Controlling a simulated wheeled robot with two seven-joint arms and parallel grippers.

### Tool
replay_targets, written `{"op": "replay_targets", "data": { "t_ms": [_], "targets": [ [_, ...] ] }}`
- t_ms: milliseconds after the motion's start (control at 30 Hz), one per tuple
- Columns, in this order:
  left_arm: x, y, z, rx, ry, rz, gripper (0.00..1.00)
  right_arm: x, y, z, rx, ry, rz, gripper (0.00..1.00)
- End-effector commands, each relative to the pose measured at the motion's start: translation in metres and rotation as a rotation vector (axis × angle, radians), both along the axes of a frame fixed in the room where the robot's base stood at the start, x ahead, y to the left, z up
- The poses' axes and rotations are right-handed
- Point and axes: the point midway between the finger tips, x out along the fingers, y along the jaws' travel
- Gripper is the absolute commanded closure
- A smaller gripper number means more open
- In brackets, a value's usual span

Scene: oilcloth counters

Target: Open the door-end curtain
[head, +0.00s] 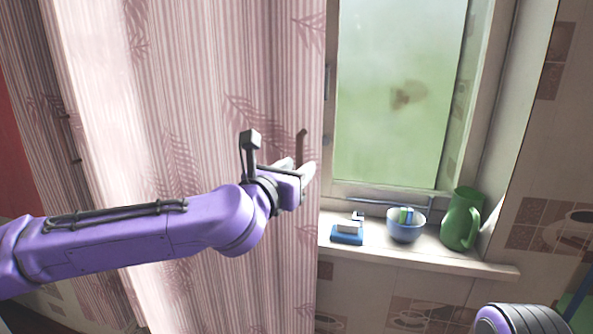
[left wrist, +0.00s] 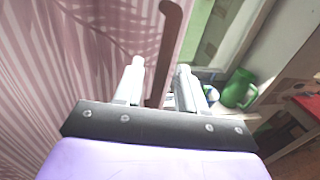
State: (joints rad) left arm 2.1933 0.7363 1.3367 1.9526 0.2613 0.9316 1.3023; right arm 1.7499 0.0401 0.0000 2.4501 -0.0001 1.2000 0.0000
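A pink striped curtain (head: 215,90) with fern prints hangs over the left part of the window, its right edge beside the bare pane. A brown upright handle (head: 301,146) is at that right edge; it also shows in the left wrist view (left wrist: 169,45), with a hooked top. My left gripper (head: 298,169) is at the handle's lower part. In the left wrist view its two pale fingers (left wrist: 158,84) stand apart, with the handle between them and gaps beside it. Contact cannot be told. My right gripper is out of view.
The windowsill (head: 440,255) holds a blue-and-white box-like item (head: 347,237), a blue bowl (head: 406,230) with things in it and a green jug (head: 461,220). A similar brown handle (head: 68,138) is at the far left. The tiled wall (head: 400,305) is below the sill.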

Motion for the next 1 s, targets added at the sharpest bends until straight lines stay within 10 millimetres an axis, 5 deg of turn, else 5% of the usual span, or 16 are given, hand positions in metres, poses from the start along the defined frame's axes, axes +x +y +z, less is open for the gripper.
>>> {"op": "replay_targets", "data": {
  "t_ms": [267,700,1000],
  "targets": [
    [-0.006,0.002,-0.001,0.0,-0.001,-0.001,0.6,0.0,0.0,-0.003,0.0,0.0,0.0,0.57],
    [-0.091,0.035,-0.001,-0.001,-0.002,0.0,0.6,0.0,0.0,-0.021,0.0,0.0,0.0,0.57],
    [-0.099,0.038,0.0,0.0,0.001,-0.001,0.6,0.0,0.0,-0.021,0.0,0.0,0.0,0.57]
  ]
}}
